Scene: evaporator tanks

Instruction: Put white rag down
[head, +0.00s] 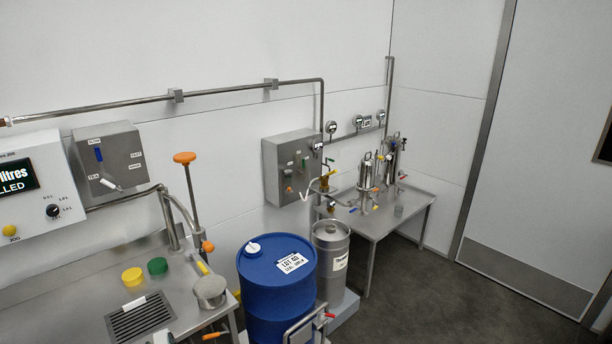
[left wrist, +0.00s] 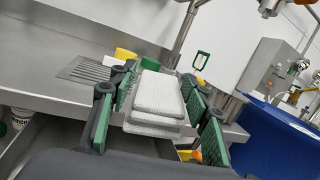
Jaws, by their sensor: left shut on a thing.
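The white rag (left wrist: 158,92) is a folded, layered pad in the left wrist view. My left gripper (left wrist: 161,87) is shut on it, with green-padded fingers on both sides of the rag. The rag is in front of the steel bench (left wrist: 50,87) in that view; whether it touches the bench cannot be told. In the head view a small white piece shows at the bottom edge, possibly the rag, mostly cut off. My right gripper is in neither view.
The steel bench (head: 60,290) carries a slotted drain grille (head: 140,317), a yellow cap (head: 132,277), a green cap (head: 157,266) and a round steel lid (head: 209,291). A blue drum (head: 275,285) and steel canister (head: 331,250) stand to its right.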

